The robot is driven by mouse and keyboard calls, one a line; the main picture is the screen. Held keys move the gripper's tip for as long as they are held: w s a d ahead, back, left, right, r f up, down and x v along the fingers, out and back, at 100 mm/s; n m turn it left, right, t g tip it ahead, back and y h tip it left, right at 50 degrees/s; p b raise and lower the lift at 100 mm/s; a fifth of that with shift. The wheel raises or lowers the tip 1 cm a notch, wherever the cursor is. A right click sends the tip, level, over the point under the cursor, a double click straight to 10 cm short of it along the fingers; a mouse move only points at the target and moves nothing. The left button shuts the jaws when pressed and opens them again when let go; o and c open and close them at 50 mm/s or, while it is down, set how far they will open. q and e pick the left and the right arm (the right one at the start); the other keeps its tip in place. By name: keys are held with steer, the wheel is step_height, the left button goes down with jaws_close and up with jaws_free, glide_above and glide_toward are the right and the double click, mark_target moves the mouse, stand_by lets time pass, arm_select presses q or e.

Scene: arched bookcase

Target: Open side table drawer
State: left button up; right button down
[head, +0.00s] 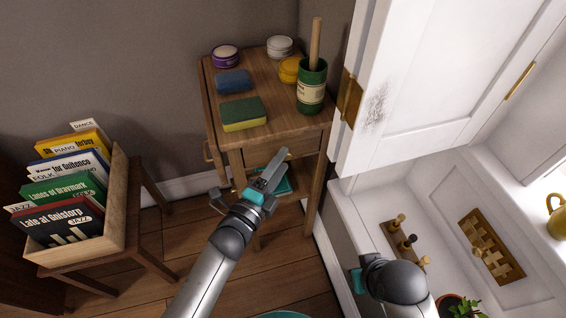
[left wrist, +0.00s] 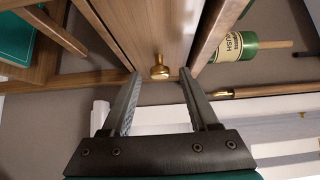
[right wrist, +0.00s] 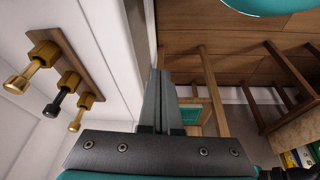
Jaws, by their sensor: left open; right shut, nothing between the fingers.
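The wooden side table (head: 262,92) stands against the wall in the head view. Its drawer front (head: 292,146) faces me below the top. In the left wrist view the drawer front (left wrist: 150,30) carries a round brass knob (left wrist: 159,70). My left gripper (head: 274,170) is open in front of the drawer. In the left wrist view its fingertips (left wrist: 160,78) stand on either side of the knob, apart from it. In the head view the gripper hides the knob. My right gripper (right wrist: 158,75) is shut and empty in the right wrist view, well away from the knob.
A sponge (head: 243,113), a blue cloth-like block (head: 234,81), jars and a green tin (head: 312,88) sit on the table. A white cabinet door (head: 430,80) stands close on the right. A record crate (head: 110,220) stands at left.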

arm_select(q)
steer(key=shift+x, duration=0.8)
jaws_close()
stand_by(1.0)
